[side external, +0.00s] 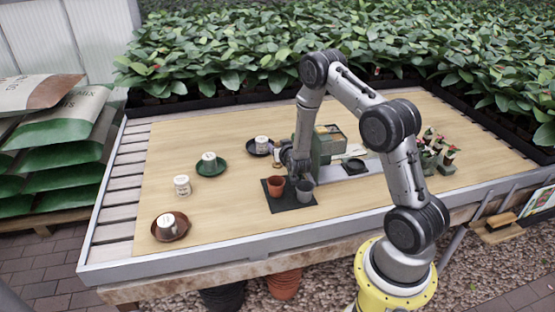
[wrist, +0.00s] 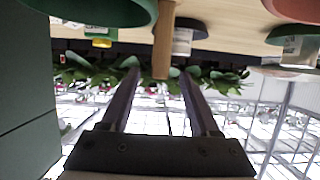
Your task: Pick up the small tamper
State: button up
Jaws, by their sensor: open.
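The small tamper, seen as a light wooden handle (wrist: 164,45), shows in the wrist view, which appears upside down. Its end lies between my fingertips in the picture; I cannot tell how deep it is between them. My gripper (wrist: 158,75) is open, with a gap on both sides of the handle. In the side view my gripper (side external: 291,162) is low over the board, beside the green box and behind the two small pots. The tamper is mostly hidden there by the gripper and arm.
A green box (side external: 328,143) stands close right of my gripper. A terracotta pot (side external: 275,185) and a grey pot (side external: 304,191) stand in front on a dark mat (side external: 285,206). A dark saucer (side external: 250,147) and green saucer (side external: 212,170) are left.

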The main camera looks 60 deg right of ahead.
grip_shut()
dwell(1.4)
